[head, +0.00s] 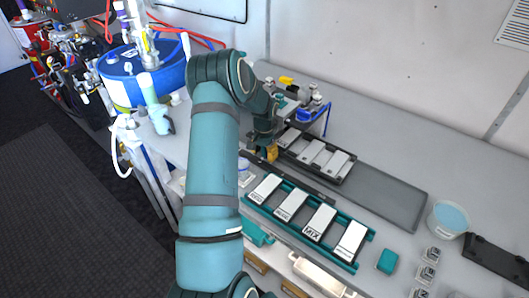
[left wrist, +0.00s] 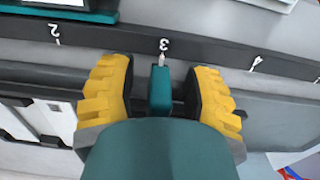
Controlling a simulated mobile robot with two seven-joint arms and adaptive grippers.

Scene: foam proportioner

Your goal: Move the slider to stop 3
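In the left wrist view a teal slider (left wrist: 161,90) sits on a dark rail (left wrist: 225,64) marked with numbers. Its pale pointer tip lies in line with the mark 3 (left wrist: 164,44). The mark 2 (left wrist: 55,32) is to the left, and another mark is to the right. My left gripper (left wrist: 161,92) has its yellow fingers on either side of the slider, with a visible gap on each side. In the head view my left gripper (head: 266,153) is down at the left end of the rail (head: 300,181); the slider is hidden there. My right gripper is not in view.
A teal rack with white labelled cards (head: 320,220) lies in front of the rail. A dark tray with pale plates (head: 318,156) lies behind it. A blue drum (head: 150,78) stands at the left, and a tub (head: 448,218) at the right.

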